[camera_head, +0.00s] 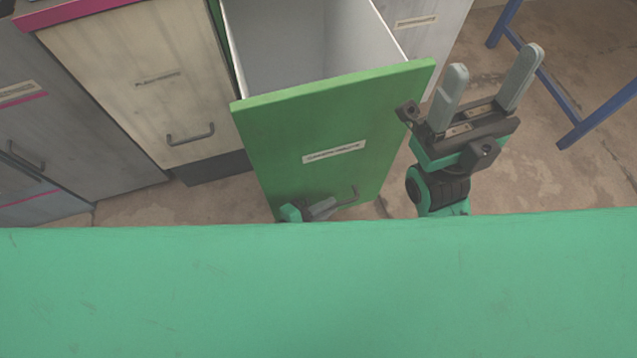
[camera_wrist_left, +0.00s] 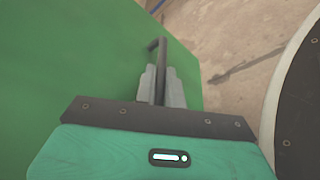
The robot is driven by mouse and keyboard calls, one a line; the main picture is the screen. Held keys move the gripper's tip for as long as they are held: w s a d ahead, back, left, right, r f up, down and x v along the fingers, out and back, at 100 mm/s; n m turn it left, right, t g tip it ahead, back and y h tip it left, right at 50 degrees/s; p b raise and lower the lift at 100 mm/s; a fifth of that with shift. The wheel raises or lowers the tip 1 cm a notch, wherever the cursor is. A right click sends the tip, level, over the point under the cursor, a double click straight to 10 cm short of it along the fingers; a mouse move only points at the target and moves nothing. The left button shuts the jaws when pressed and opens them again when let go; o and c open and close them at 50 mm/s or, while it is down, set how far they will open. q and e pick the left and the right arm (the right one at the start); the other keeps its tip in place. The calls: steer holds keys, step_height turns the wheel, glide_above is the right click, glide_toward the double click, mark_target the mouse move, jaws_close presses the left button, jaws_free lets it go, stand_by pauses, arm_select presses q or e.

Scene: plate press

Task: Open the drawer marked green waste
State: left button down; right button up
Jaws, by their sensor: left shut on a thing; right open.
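The green drawer (camera_head: 290,125) with a label plate (camera_head: 334,152) on its front stands pulled out from the cabinet, and its pale empty-looking inside (camera_head: 305,45) shows from above. Its dark bar handle (camera_head: 347,199) is low on the green front. My left gripper (camera_head: 322,208) is shut on this handle; the left wrist view shows its grey fingers (camera_wrist_left: 161,88) on both sides of the handle bar (camera_wrist_left: 160,55). Most of my left arm is hidden below the large green surface. My right gripper (camera_head: 490,92) is open and empty, to the right of the drawer.
A cream cabinet front (camera_head: 140,85) with a handle (camera_head: 190,135) is left of the drawer, and grey cabinets (camera_head: 60,125) are further left. A blue metal frame (camera_head: 600,118) stands at the right. A broad green surface (camera_head: 320,290) fills the near side. Bare floor (camera_head: 545,165) shows at right.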

arm_select(q)
steer(key=shift+s+d, duration=0.2)
steer(key=shift+s, duration=0.7)
steer(key=c, duration=1.5)
jaws_free()
steer(key=shift+b+v, duration=1.15)
steer(key=shift+v, duration=5.75)
steer(key=shift+f, duration=0.1)
